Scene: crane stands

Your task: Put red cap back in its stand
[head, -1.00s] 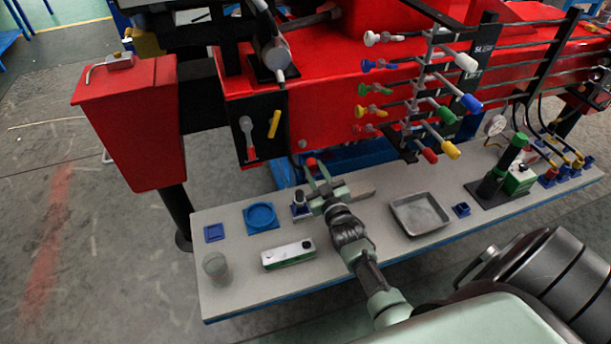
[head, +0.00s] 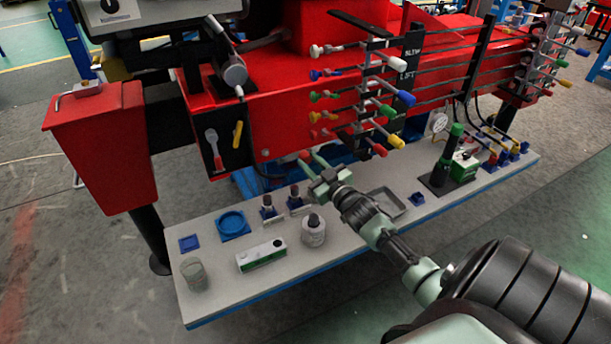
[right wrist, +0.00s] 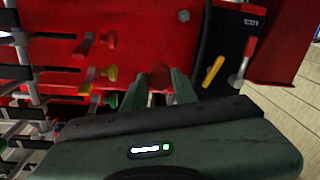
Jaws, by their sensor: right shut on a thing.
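My right gripper (head: 311,165) is above the back edge of the grey bench, in front of the red machine. It is shut on the red cap (head: 304,155), a small rounded piece at the fingertips. In the right wrist view the red cap (right wrist: 160,75) sits between the two green fingers, hard to separate from the red machine behind it. Another small blue holder (head: 473,199) is to the right. I cannot tell which stand belongs to the cap. My left gripper is not in view.
The bench (head: 340,250) also bears a round-topped jar (head: 313,232), a white-green box (head: 262,256), a blue round dish (head: 231,222), a glass (head: 194,275) and a metal tray (head: 388,205) partly behind my arm.

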